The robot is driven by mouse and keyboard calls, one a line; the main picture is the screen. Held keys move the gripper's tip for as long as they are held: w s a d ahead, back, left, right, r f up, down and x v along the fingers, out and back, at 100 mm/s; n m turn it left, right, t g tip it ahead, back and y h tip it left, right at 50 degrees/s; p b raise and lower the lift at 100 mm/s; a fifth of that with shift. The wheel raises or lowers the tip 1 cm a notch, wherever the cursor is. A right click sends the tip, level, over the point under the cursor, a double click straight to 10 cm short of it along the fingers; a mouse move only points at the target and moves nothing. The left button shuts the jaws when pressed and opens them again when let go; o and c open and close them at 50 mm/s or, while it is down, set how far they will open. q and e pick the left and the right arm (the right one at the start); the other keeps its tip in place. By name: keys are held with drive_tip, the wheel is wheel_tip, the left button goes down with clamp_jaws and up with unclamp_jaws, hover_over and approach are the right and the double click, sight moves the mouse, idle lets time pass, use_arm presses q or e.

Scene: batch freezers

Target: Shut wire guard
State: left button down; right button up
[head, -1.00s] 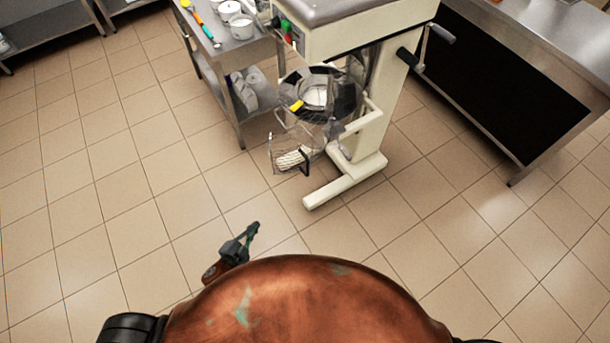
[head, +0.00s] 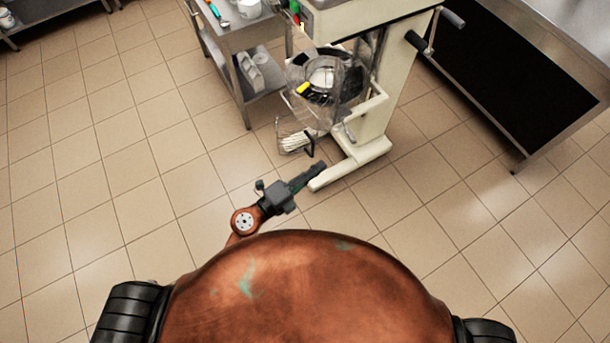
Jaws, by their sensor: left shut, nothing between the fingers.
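The cream stand mixer (head: 365,132) stands ahead, with a dark-rimmed bowl (head: 349,88) in its frame. The wire guard (head: 295,140), a see-through cage with pale bars, juts out at the bowl's front left and looks swung open. A dark handle (head: 310,149) is at its lower right edge. My left gripper (head: 317,170) is shut and empty. In the picture it is just below the handle, over the mixer's front foot; its height and any contact are unclear. My right gripper is not in view.
A steel table (head: 232,36) with containers stands left of the mixer. A crank handle (head: 452,17) sticks out from the mixer's right side. The tiled floor at left is clear.

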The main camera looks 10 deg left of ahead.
use_arm(q)
drive_tip(key=w+a, duration=0.1)
drive_tip(key=w+a+b, duration=0.1)
drive_tip(key=w, duration=0.1)
drive_tip(key=shift+w, duration=0.25)
idle(0.4)
